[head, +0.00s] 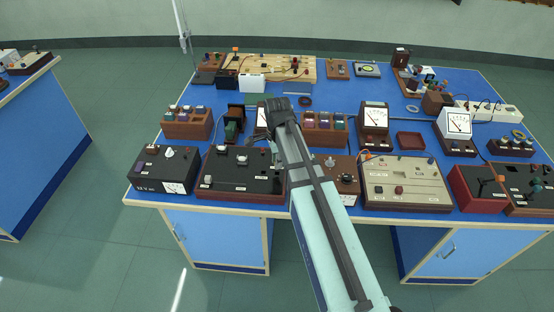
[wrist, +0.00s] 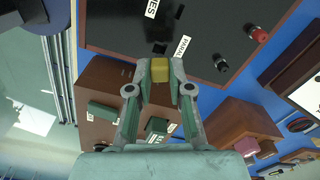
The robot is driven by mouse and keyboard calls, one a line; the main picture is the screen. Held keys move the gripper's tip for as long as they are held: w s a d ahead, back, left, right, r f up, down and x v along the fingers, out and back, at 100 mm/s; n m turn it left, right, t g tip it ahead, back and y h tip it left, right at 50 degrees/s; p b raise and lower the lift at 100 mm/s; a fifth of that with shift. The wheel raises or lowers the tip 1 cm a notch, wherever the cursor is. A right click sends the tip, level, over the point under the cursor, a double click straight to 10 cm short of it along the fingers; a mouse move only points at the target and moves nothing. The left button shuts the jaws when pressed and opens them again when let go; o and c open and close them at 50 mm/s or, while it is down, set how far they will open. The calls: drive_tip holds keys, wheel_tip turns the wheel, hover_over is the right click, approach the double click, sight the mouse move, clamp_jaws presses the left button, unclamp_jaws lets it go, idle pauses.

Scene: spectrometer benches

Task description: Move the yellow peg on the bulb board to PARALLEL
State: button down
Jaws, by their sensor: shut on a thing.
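My gripper (wrist: 159,76) is shut on the yellow peg (wrist: 159,69) in the wrist view. The peg shows as a small yellow block between the two fingertips. The black board (wrist: 208,28) lies beyond the fingertips, with a white PARALLEL label (wrist: 181,49) just right of the peg and another label (wrist: 151,8), partly cut off, farther up. A dark slot shows just beyond the peg; I cannot tell whether the peg touches the board. In the head view my gripper (head: 278,112) is above the bench, near a black board (head: 238,172); the peg is hidden there.
The black board carries a red post (wrist: 258,34) and a black post (wrist: 221,63). A brown box (wrist: 105,85) with green blocks lies under the fingers. In the head view, a beige panel (head: 405,183) and a meter (head: 374,119) stand right of my arm.

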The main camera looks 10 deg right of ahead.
drive_tip(key=shift+f+b, duration=0.8)
drive_tip(key=shift+f, duration=0.95)
drive_tip(key=c, duration=1)
unclamp_jaws()
wheel_tip(320, 180, up, 12)
